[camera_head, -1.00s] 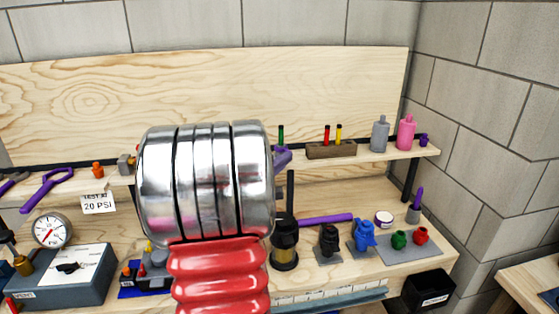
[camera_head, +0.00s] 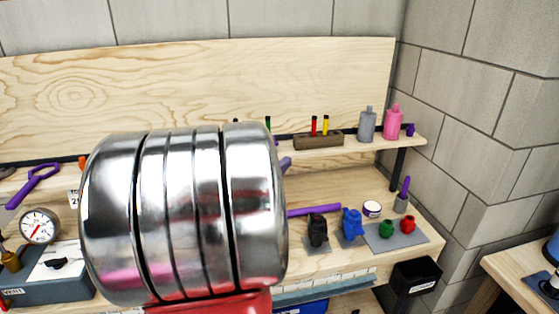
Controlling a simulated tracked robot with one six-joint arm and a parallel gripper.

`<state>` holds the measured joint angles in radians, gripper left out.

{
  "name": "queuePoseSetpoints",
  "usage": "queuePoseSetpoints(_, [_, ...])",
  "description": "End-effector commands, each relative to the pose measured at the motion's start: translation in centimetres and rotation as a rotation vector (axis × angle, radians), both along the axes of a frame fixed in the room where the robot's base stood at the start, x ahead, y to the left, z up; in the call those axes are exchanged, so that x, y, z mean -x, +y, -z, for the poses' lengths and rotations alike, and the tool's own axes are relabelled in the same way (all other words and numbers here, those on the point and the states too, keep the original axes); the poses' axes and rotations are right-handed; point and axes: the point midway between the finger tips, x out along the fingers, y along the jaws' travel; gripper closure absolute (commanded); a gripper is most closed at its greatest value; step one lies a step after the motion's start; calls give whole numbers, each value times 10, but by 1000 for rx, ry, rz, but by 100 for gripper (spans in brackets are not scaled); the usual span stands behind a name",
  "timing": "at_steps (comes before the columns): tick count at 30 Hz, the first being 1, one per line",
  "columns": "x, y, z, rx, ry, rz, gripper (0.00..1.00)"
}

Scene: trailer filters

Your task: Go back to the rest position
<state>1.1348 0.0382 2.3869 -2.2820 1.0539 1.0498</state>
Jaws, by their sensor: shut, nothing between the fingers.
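A large polished metal part of my arm (camera_head: 185,215), with a red ribbed section (camera_head: 225,303) below it, fills the left middle of the head view. It hides part of the wooden workbench (camera_head: 350,181) and its shelf (camera_head: 380,140). My gripper does not show, so I cannot see its fingers or where they are.
A gauge (camera_head: 39,225) and grey box (camera_head: 50,277) stand left. The shelf holds a grey bottle (camera_head: 367,124), pink bottle (camera_head: 393,123) and wooden holder (camera_head: 318,141). Black and blue parts (camera_head: 352,222) stand on the bench. A black bin (camera_head: 415,276) hangs at its right front.

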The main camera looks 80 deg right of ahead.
Motion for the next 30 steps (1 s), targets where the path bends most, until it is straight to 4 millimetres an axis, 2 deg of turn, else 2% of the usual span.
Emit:
queuePoseSetpoints(6, [1,8,0,0,1,-5,100])
queuePoseSetpoints(30, [-3,10,-1,-2,-6,-6,100])
